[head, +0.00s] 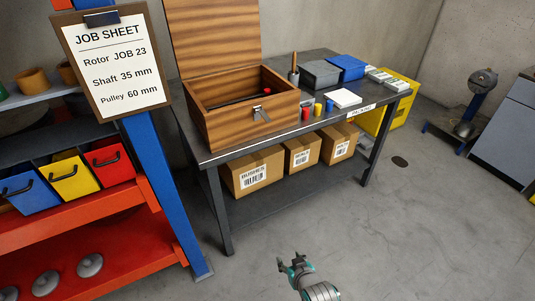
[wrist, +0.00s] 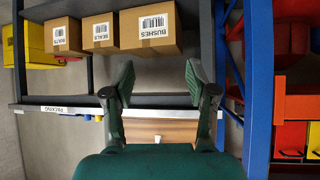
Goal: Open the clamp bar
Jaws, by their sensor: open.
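I cannot make out a clamp bar in either view. My gripper (head: 294,262) is at the bottom middle of the head view, over open floor in front of the dark bench. It is open and empty. In the wrist view its two green fingers (wrist: 159,78) stand wide apart, with nothing between them. Cardboard boxes and part of the wooden chest show well beyond the fingers, apart from them.
A dark bench (head: 320,124) carries an open wooden chest (head: 226,117) and small items. Labelled cartons (head: 252,170) sit beneath. A blue and red shelf (head: 70,212) stands left, with a job sheet (head: 110,58). A grey-black machine (head: 472,105) stands far right. The floor right is mostly clear.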

